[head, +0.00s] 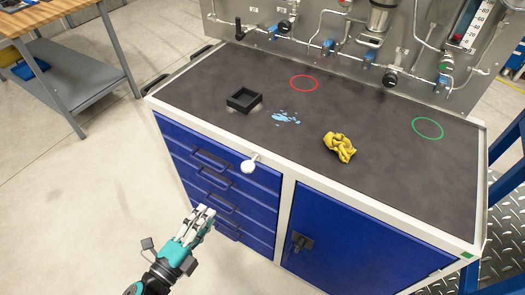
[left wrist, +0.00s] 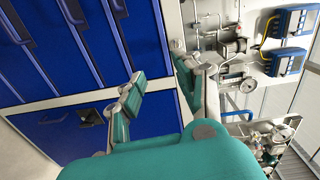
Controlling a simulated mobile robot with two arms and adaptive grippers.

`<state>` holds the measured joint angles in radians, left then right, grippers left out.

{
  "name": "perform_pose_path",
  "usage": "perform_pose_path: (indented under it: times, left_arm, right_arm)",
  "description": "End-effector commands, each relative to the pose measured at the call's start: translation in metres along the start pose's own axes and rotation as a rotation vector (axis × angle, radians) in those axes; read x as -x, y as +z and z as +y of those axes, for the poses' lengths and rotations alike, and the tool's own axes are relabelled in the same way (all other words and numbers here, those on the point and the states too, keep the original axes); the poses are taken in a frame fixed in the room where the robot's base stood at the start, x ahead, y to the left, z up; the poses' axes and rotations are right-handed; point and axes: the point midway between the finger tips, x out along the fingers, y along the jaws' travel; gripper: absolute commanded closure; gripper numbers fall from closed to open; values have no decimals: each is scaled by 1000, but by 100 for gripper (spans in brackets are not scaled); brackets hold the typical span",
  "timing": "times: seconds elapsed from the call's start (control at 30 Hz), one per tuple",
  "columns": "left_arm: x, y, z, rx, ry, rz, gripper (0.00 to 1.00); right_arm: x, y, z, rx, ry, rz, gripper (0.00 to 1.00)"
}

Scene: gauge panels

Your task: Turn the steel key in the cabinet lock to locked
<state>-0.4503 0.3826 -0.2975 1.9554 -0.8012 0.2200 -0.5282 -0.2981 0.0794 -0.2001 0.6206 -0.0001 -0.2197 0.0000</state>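A pale key-like piece with a round head (head: 248,165) sticks out from the white top rail of the cabinet (head: 215,140), above the blue drawers. It looks like the steel key; its turn angle and the lock behind it are too small to tell. My left gripper (head: 205,213) is below and left of it, in front of the drawers and apart from them. In the left wrist view the fingers of my left gripper (left wrist: 165,78) are spread with nothing between them. My right gripper is not in view.
A dark latch (head: 300,241) sits on the blue door (head: 365,245). A black square tray (head: 244,99), blue spill (head: 285,118) and yellow cloth (head: 340,147) lie on the dark top. A gauge panel (head: 405,35) stands behind.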

Motion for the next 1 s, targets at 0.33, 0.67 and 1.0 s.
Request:
perform_pose_path:
  times: [0.33, 0.67, 1.0]
  left_arm:
    - [-26, -12, -30, -67, -46, 38, 66]
    - [-99, -15, -32, -63, -46, 36, 66]
    - [-160, -17, -32, -62, -43, 35, 66]
  right_arm:
    - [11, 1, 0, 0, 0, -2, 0]
    - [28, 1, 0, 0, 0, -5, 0]
    - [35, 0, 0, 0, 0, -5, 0]
